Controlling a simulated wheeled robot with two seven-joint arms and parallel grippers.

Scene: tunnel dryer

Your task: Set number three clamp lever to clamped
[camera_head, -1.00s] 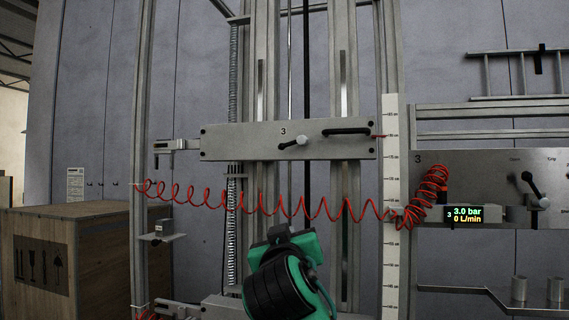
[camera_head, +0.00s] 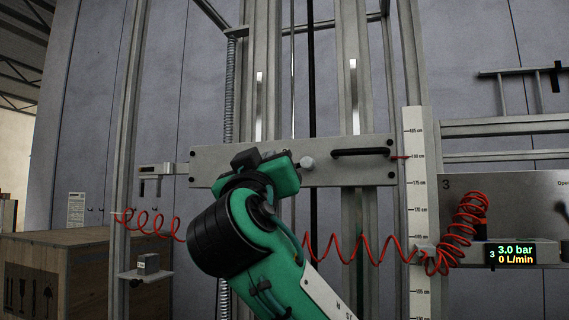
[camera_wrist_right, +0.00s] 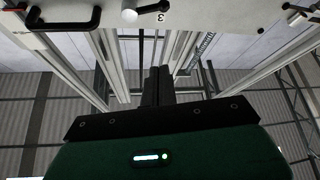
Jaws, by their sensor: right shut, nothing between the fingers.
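The number three clamp lever is on the grey plate (camera_head: 345,174) marked 3. Its pale round end (camera_head: 308,163) shows just right of my right gripper (camera_head: 262,160), which hides the rest of it in the head view. In the right wrist view the lever (camera_wrist_right: 146,10) has a pale round end and a dark arm, close to the 3 mark. There my right gripper (camera_wrist_right: 158,74) is shut and empty, its fingers apart from the lever in the picture. My left gripper is in neither view.
A black bar handle (camera_head: 361,152) is on the plate to the right of the lever. A red coiled hose (camera_head: 345,249) hangs below the plate. A vertical scale (camera_head: 418,200) and a panel with a pressure display (camera_head: 517,254) stand at right. A wooden crate (camera_head: 60,240) is at left.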

